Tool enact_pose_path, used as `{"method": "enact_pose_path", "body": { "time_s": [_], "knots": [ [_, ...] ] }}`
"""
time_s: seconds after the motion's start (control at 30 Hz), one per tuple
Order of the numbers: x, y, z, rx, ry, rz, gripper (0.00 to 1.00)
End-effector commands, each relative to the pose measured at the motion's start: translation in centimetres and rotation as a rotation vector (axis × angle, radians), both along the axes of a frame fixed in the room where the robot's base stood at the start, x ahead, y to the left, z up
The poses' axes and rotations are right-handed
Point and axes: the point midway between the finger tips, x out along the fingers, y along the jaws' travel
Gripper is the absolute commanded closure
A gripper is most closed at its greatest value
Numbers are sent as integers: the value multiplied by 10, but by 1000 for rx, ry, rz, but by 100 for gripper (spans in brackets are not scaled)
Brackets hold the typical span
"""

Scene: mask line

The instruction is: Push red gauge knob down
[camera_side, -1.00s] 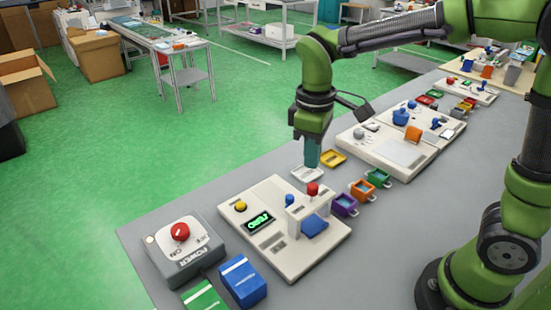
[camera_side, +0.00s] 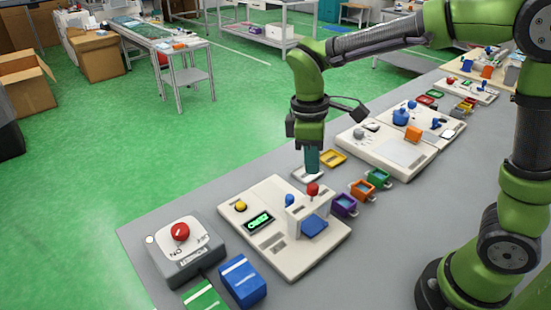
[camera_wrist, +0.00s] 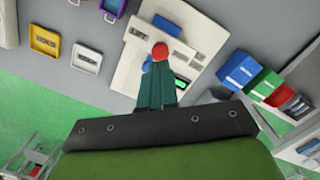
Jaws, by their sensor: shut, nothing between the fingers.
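The red gauge knob (camera_side: 312,189) stands up on top of a white bracket on the nearest white panel (camera_side: 262,205). A blue knob (camera_side: 289,201) is just left of it. My gripper (camera_side: 312,172) is shut and empty, pointing down, with its teal fingertips just above the red knob in the side view. I cannot tell whether they touch it. In the wrist view the red knob (camera_wrist: 160,50) shows just beyond the fingertips (camera_wrist: 157,68), and the blue knob is partly hidden by the fingers.
A grey power box with a red dial (camera_side: 180,232) stands left of the panel. Blue (camera_side: 242,281) and green (camera_side: 204,297) boxes lie in front. Small trays, such as the purple one (camera_side: 344,205), line the right side. A second white panel (camera_side: 385,150) lies behind.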

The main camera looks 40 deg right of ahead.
Motion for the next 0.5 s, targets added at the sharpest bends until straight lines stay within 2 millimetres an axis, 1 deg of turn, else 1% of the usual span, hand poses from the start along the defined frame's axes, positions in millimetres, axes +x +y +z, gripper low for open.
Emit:
{"method": "enact_pose_path", "body": {
  "time_s": [0.03, 0.2, 0.33, 0.5],
  "knots": [
    [-1, 0, -8, -1, 4, 0, 100],
    [-2, -2, -26, 0, 2, 0, 100],
    [-3, -2, -35, 0, 1, -1, 100],
    [-3, -2, -39, 1, 1, -1, 100]
  ]
}}
